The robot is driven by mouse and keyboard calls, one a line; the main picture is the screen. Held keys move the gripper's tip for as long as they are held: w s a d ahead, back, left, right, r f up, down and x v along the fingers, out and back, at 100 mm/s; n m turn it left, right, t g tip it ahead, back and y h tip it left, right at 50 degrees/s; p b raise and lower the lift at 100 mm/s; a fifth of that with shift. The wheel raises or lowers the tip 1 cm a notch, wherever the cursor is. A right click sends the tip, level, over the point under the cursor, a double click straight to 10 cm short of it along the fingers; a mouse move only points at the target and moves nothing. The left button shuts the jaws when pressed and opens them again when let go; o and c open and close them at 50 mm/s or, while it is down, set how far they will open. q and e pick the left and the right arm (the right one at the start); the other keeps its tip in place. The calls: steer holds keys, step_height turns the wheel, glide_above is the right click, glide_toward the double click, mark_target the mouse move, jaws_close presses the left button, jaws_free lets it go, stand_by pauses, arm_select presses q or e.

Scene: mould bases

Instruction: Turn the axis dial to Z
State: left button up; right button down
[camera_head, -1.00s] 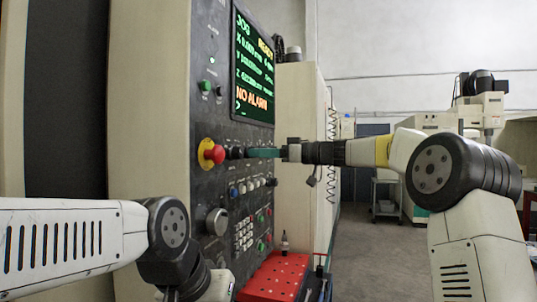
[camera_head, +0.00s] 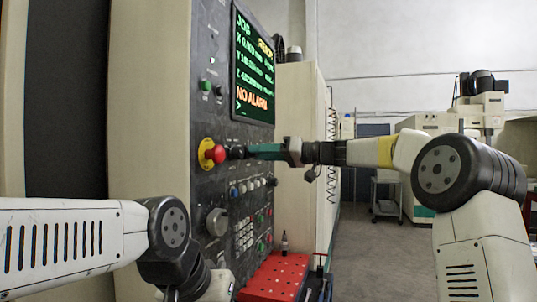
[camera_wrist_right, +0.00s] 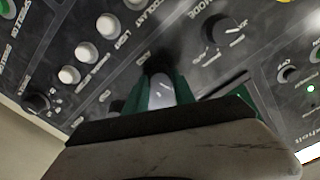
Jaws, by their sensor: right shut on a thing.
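The axis dial (camera_wrist_right: 160,88) is a dark round knob with a pale grey front piece, seen in the right wrist view beside a partly readable label. My right gripper (camera_head: 252,150) reaches the machine's panel from the right. Its green fingers stand on both sides of the dial in the right wrist view (camera_wrist_right: 161,98), shut on it. The fingers hide the dial in the head view. The dial's pointer and Z mark cannot be read. My left arm shows at lower left, but its gripper is out of view.
The mode dial (camera_wrist_right: 222,32) is close to the axis dial. A red emergency button (camera_head: 217,154) on a yellow base sits left of my right gripper. The screen (camera_head: 254,68) reads JOG and NO ALARM. A red perforated tray (camera_head: 272,279) stands below the panel.

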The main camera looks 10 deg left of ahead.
steer(key=m, duration=1.2)
steer(key=shift+r, duration=0.1)
stand_by(0.4)
steer(key=c, duration=1)
jaws_free()
steer(key=shift+c, duration=0.2)
steer(key=s+d, duration=0.1)
steer(key=d, duration=0.6)
steer(key=shift+s+d, duration=0.25)
steer(key=shift+d, duration=0.1)
